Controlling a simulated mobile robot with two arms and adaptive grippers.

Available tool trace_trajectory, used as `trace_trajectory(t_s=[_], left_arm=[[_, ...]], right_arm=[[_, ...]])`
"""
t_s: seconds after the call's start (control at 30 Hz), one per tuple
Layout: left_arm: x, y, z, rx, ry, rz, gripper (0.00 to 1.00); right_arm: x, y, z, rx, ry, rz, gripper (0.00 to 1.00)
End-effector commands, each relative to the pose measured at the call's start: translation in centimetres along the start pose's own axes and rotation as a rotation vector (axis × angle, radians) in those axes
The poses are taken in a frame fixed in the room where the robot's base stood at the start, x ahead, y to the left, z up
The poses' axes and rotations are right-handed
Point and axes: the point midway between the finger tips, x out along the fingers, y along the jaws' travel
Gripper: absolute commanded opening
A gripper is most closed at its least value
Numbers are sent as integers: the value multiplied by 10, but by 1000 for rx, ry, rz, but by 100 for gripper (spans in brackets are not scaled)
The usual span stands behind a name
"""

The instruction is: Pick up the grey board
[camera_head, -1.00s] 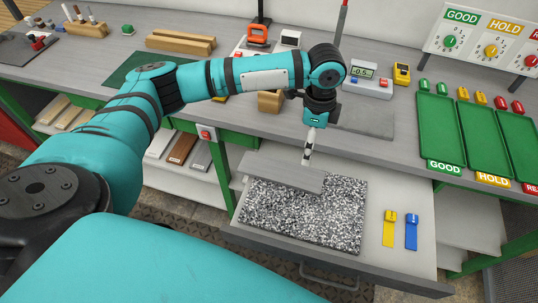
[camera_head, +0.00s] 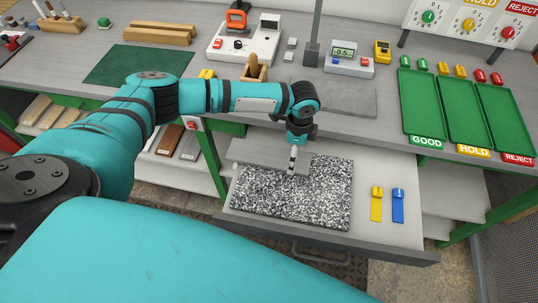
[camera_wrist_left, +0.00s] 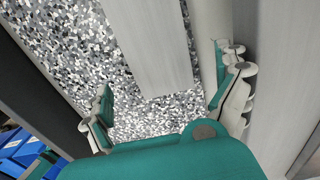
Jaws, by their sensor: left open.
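The grey board (camera_head: 250,152) lies flat in the open drawer, along the back part of a black-and-white speckled mat (camera_head: 285,205). In the left wrist view the board (camera_wrist_left: 150,45) runs down from the top, and its near end lies on the speckle. My left gripper (camera_head: 292,163) points down at the board's right end, hiding part of it. In the wrist view the left gripper (camera_wrist_left: 168,108) has its fingers apart, one on each side of the board's line. Nothing is between the fingertips but the board's end and mat below. My right gripper is not in view.
A yellow tag (camera_head: 376,206) and a blue tag (camera_head: 398,206) lie in the drawer (camera_head: 415,235), right of the mat. The bench edge overhangs behind the board. A grey plate (camera_head: 350,98), a gauge box (camera_head: 348,62) and green trays (camera_head: 422,105) are on the bench.

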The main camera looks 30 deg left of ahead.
Motion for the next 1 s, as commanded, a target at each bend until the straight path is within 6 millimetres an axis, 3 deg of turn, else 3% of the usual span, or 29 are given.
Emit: trace_trajectory(t_s=[0.23, 0.57, 1.0], left_arm=[[38, 1, 0, 1, -2, 1, 100], [44, 0, 0, 1, -1, 0, 99], [44, 0, 0, 1, -1, 0, 41]], right_arm=[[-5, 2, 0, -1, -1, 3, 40], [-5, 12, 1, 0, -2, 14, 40], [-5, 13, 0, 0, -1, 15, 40]])
